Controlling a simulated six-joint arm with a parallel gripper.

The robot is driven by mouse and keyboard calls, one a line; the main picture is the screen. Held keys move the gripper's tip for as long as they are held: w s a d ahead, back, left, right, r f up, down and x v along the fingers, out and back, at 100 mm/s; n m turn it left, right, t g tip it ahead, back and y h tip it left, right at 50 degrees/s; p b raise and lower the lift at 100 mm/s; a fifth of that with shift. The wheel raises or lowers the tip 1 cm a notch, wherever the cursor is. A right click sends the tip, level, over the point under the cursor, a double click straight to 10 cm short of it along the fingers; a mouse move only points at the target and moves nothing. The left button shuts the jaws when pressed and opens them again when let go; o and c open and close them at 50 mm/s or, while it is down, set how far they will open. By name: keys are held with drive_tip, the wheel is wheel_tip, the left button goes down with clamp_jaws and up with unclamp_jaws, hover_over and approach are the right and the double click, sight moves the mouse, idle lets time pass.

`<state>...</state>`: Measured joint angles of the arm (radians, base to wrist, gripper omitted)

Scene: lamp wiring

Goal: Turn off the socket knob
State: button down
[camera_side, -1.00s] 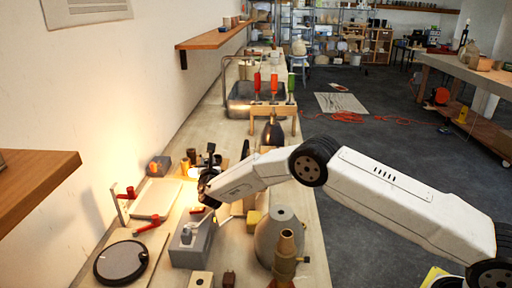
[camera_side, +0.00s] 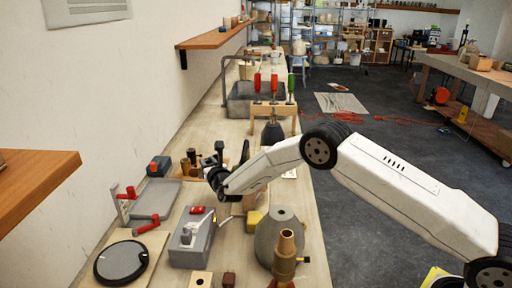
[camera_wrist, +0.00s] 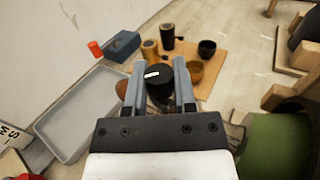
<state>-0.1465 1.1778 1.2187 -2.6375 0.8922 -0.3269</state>
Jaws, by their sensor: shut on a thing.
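My gripper (camera_wrist: 161,72) is shut on a black round knob (camera_wrist: 158,84) with a white mark on its top; one finger lies on each side of it in the wrist view. What lies under the knob is mostly hidden by the gripper. In the side view my gripper (camera_side: 217,174) is over the bench, beyond a grey box (camera_side: 190,240) with a red piece (camera_side: 197,210) on it. The knob cannot be made out there. No lamp glow shows on the wall or bench.
A grey tray (camera_wrist: 82,112) lies left of my gripper in the wrist view. Beyond the knob, a wooden board (camera_wrist: 210,62) bears several small cups. A blue box (camera_wrist: 122,45) stands behind the tray. A grey cone-shaped shade (camera_side: 281,240) stands near the bench's front edge.

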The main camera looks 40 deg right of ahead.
drive_tip(key=shift+r, duration=0.15)
drive_tip(key=shift+c, duration=2.1)
unclamp_jaws()
drive_tip(key=v, duration=0.7)
drive_tip(key=shift+s, duration=0.35)
drive_tip(key=shift+a, duration=0.1)
